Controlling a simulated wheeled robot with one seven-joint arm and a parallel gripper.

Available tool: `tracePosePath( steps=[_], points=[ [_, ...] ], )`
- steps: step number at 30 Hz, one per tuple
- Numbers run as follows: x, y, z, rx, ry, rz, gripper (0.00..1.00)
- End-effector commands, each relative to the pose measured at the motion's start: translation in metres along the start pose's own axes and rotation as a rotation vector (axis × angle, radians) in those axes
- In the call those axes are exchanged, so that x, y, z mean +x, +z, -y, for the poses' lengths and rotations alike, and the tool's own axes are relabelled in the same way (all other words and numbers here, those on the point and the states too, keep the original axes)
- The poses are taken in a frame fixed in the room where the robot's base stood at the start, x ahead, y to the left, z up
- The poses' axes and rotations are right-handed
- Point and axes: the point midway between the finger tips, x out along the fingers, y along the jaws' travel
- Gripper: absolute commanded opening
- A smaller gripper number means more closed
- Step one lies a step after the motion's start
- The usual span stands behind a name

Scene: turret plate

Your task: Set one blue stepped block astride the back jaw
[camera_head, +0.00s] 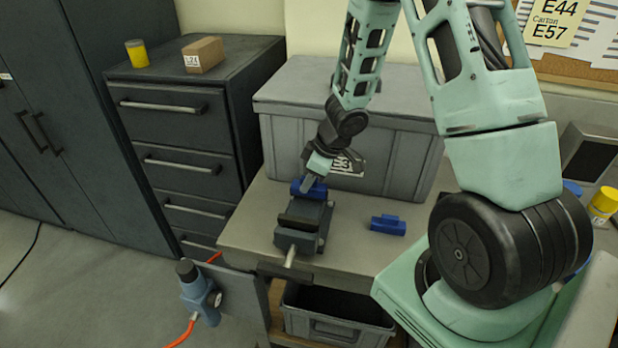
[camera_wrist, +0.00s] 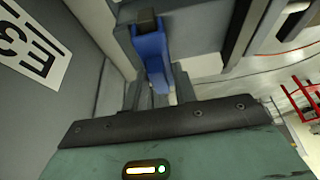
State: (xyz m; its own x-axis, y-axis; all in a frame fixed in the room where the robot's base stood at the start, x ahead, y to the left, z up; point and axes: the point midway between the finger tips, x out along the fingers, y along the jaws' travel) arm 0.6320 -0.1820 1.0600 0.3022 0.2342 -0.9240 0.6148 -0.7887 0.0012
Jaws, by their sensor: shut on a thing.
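A grey vise (camera_head: 318,226) stands on the workbench, with its front jaw (camera_head: 300,219) toward the bench's front edge. One blue stepped block (camera_head: 318,192) is at the back jaw, which it largely hides. My gripper (camera_head: 309,183) reaches down from behind and is shut on this block. In the wrist view the held blue block (camera_wrist: 152,58) shows beyond the gripper, against grey vise parts. I cannot tell whether it rests on the jaw or hangs just above it. A second blue stepped block (camera_head: 388,225) lies on the bench right of the vise.
A large lidded grey bin (camera_head: 400,145) stands close behind the vise. The workbench (camera_head: 350,255) is clear around the second block. A dark drawer cabinet (camera_head: 180,110) stands left, carrying a cardboard box (camera_head: 204,54) and a yellow cylinder (camera_head: 137,53). An open bin (camera_head: 335,320) sits below.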

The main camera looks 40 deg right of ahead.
Motion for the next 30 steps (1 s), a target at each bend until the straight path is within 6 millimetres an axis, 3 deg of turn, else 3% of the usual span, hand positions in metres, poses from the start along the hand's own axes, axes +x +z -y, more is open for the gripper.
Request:
tracePosePath(
  steps=[30],
  points=[
    [0.0054,0.0022,-0.0001,0.000,0.000,0.000,0.05]
  ],
)
